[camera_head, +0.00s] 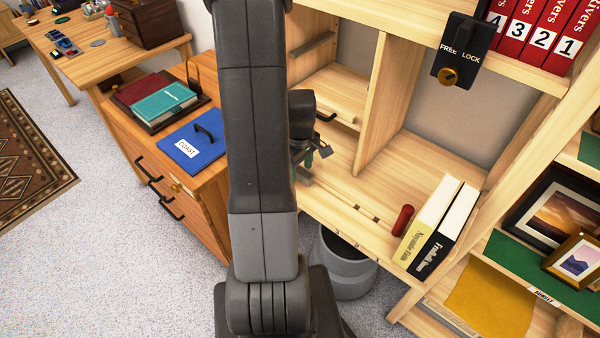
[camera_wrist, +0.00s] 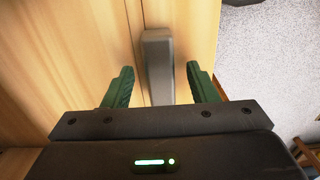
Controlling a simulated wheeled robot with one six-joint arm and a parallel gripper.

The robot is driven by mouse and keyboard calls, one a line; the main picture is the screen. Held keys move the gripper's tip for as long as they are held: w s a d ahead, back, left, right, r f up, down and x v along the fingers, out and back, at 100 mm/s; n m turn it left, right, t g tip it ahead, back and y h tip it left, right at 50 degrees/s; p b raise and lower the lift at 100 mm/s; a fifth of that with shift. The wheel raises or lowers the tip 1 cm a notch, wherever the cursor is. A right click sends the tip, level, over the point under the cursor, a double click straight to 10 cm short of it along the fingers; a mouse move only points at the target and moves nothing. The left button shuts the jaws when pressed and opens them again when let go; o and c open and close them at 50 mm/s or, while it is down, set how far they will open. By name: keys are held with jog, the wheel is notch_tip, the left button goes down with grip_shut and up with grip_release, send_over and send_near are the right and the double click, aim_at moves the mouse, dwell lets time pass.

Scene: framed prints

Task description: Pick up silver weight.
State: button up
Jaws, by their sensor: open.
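A grey, silver-looking bar (camera_wrist: 158,62), which looks like the silver weight, lies on a light wooden surface in the wrist view. My gripper (camera_wrist: 160,80) is open, with its two green fingers on either side of the bar and visible gaps to both. The bar's near end is hidden behind the gripper body. In the head view my gripper (camera_head: 317,154) is over the front left part of the wooden desk, partly hidden by my arm. A small grey piece (camera_head: 304,177) shows just below it, probably the same bar.
A wooden cabinet with a blue folder (camera_head: 190,146) is to the left. A vertical divider (camera_head: 383,105) rises behind.

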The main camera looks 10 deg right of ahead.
jog(key=shift+f, duration=0.3)
jog(key=shift+c, duration=0.4)
grip_shut()
jog(key=shift+r, duration=0.1)
